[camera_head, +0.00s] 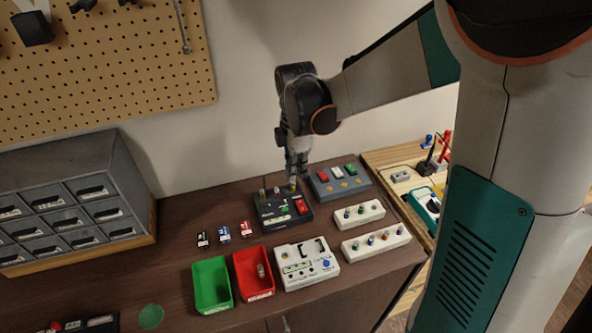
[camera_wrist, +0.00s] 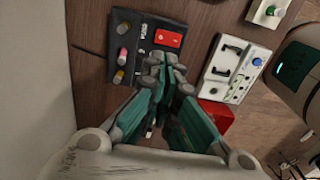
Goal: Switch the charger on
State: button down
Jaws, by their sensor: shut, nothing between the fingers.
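The charger appears to be the black box (camera_head: 268,223) on the brown bench, with a few small coloured cells standing along its back. In the wrist view the black box (camera_wrist: 122,72) has a red rocker switch (camera_wrist: 168,38) near its right end; the switch also shows in the head view (camera_head: 301,206). I cannot tell the rocker's position. My gripper (camera_head: 294,179) points down over the back of the box, fingers shut and empty. In the wrist view the fingertips (camera_wrist: 165,70) are by the box's lower right edge and hide part of it.
A grey box (camera_head: 342,186) with red, white and green buttons stands right of the charger. Two white holders (camera_head: 375,243) and a white device (camera_head: 307,269) are in front.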

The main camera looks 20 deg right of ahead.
aim_at(298, 207)
notch_tip(298, 207, down, 10)
jog(key=b, duration=0.3)
jog(key=shift+f, duration=0.15)
jog(key=shift+f+b, duration=0.1)
jog(key=shift+b, duration=0.2)
jog(key=shift+w+f, duration=0.1)
jog(key=shift+f, duration=0.2)
jog(key=shift+r, duration=0.1)
jog(key=shift+s, duration=0.2)
jog(key=shift+s+r, duration=0.2)
jog(key=shift+s, duration=0.4)
jog(key=shift+r, duration=0.1)
